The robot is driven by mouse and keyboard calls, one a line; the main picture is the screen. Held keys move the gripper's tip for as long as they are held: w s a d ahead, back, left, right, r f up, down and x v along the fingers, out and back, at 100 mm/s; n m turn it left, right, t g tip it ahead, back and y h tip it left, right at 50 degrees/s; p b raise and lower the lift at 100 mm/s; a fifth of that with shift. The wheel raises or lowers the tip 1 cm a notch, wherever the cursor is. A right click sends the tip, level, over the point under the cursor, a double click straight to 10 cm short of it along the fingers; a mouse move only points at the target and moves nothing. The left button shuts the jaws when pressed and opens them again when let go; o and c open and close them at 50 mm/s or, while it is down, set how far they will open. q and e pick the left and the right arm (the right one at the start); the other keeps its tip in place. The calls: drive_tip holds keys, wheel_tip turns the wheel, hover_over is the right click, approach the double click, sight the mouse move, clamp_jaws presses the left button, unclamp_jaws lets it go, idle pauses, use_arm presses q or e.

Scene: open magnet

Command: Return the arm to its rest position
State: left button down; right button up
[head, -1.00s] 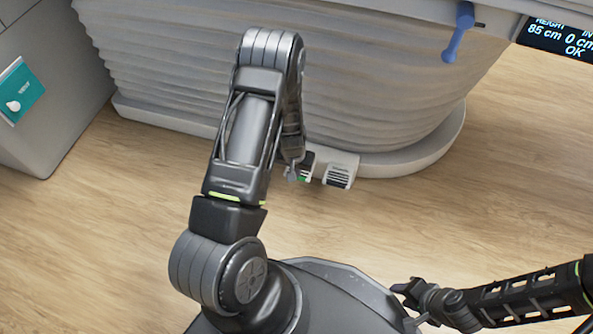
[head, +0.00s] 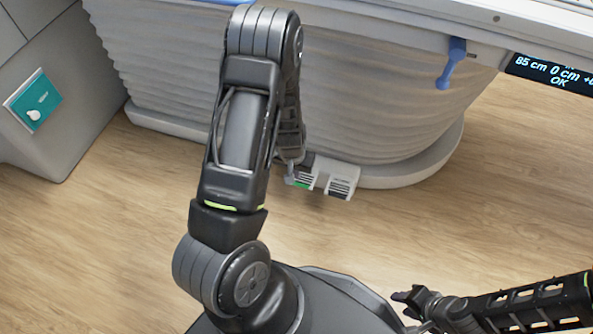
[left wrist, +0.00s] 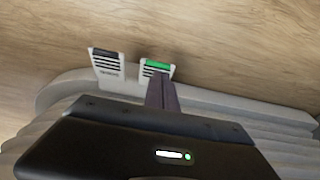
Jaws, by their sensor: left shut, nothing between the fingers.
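My left arm (head: 240,130) reaches forward and bends down at its elbow. Its gripper (head: 289,180) is mostly hidden behind the forearm, low near the floor by the couch base. In the left wrist view the left gripper's fingers (left wrist: 161,92) are together and empty. They overlap the edge of the green-striped pedal (left wrist: 157,68) in the picture; I cannot tell whether they touch it. My right gripper (head: 408,300) is low at the lower right, and its jaws are too small to read.
The green-striped pedal and a black-striped pedal (left wrist: 107,63) stick out at the grey ribbed couch base (head: 370,110). A blue lever (head: 453,65) and a display (head: 553,72) are above. A grey cabinet with a teal panel (head: 35,100) stands left. Wooden floor (head: 400,230) is clear.

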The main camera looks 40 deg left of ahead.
idle(0.4)
